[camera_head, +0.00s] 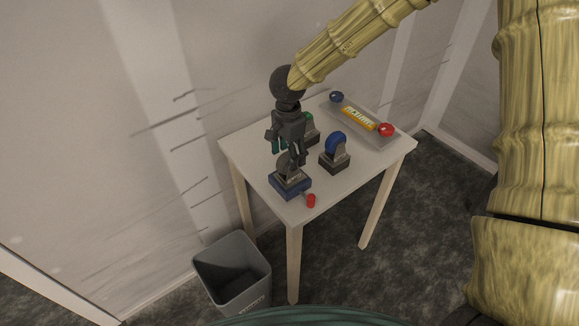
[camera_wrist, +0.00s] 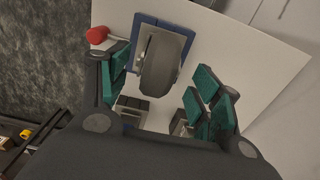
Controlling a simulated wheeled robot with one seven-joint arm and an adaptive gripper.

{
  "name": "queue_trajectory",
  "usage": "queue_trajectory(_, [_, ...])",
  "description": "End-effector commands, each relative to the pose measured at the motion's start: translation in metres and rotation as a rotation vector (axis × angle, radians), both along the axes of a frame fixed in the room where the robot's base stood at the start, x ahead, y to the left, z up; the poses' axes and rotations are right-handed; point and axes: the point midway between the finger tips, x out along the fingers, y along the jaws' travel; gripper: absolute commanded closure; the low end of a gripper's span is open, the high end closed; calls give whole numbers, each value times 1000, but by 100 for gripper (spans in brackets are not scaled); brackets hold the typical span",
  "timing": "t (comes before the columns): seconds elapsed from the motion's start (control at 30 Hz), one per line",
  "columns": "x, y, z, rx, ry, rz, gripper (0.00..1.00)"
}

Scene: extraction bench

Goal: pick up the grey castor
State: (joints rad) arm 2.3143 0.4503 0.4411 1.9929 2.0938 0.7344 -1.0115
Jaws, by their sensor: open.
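The grey castor (camera_head: 286,166) stands wheel up on a blue block (camera_head: 289,186) at the near left corner of the white table. My gripper (camera_head: 291,153) points down over it and partly hides it. In the wrist view, the castor's dark grey wheel (camera_wrist: 161,66) shows between the green-padded fingers of my gripper (camera_wrist: 163,85), with the blue block (camera_wrist: 145,27) behind it. The fingers are apart and not closed on the wheel. I cannot tell how far down the fingers reach beside it.
A blue-wheeled castor (camera_head: 335,151) stands close right, and a green one (camera_head: 310,127) behind. A small red piece (camera_head: 311,201) is beside the blue block near the table edge. A grey tray (camera_head: 366,137) holds a yellow bar, with blue and red round things. A bin (camera_head: 232,272) stands below left.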

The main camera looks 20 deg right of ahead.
Motion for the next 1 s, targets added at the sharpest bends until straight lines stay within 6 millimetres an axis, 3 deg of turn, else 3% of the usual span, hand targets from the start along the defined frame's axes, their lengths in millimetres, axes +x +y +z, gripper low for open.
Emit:
queue_trajectory(0.33, [-3, -4, -36, -2, 2, -1, 36])
queue_trajectory(0.7, [-3, -3, -42, 0, 0, -1, 38])
queue_trajectory(1.0, [-3, -4, -42, 1, 0, -2, 92])
